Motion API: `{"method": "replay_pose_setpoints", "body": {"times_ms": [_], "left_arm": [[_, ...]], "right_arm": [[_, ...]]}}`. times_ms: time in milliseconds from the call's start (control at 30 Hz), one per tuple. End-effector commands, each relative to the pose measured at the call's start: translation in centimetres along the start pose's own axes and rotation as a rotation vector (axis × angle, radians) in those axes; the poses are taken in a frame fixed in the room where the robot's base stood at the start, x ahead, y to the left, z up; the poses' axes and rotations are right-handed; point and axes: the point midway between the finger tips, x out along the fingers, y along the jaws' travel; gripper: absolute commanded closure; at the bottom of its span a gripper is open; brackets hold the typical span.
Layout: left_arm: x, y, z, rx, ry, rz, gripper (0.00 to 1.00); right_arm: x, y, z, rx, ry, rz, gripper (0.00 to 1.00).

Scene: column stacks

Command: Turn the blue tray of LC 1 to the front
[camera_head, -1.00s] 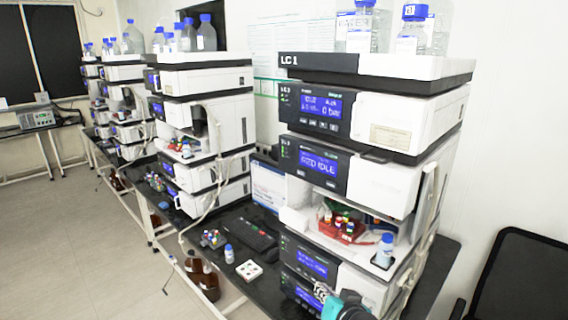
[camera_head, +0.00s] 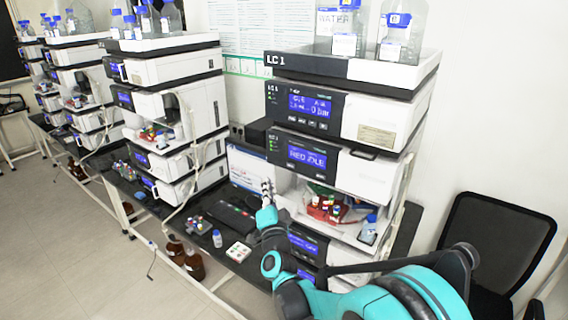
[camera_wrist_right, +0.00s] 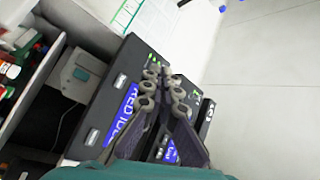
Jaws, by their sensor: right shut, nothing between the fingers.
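The LC 1 stack (camera_head: 352,66) stands right of centre in the head view. Its open compartment holds a red tray (camera_head: 322,212) of vials with coloured caps. No blue tray can be made out there. A blue-capped bottle (camera_head: 368,230) stands to the tray's right. My right gripper (camera_head: 266,186) is shut and empty, upright beside the compartment's left side. In the right wrist view its fingers (camera_wrist_right: 166,84) are together in front of LC 1's dark display panels (camera_wrist_right: 122,104). Vials (camera_wrist_right: 10,72) show at that view's left edge. My left gripper is out of view.
Large bottles (camera_head: 400,32) stand in LC 1's top tray. My right arm crosses the lower right of the head view. A keyboard (camera_head: 228,217), a small bottle (camera_head: 217,238) and a white block (camera_head: 238,252) lie on the bench left of LC 1. A black chair (camera_head: 498,245) stands at right.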

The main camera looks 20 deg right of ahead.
Motion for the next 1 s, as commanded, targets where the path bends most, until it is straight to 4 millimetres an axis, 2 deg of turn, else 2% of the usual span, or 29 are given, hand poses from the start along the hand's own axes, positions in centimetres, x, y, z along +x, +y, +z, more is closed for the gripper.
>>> {"method": "replay_pose_setpoints", "body": {"times_ms": [367, 733, 1000], "left_arm": [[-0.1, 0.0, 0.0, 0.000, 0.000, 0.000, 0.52], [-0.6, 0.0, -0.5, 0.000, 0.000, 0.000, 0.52], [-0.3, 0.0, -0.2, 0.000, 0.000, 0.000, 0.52]], "right_arm": [[0.6, 0.4, -0.5, -0.004, 0.001, 0.000, 1.00], [4.1, 2.9, -3.0, -0.006, 0.000, 0.001, 1.00], [5.8, 4.2, -4.2, -0.004, -0.002, 0.000, 1.00]]}}
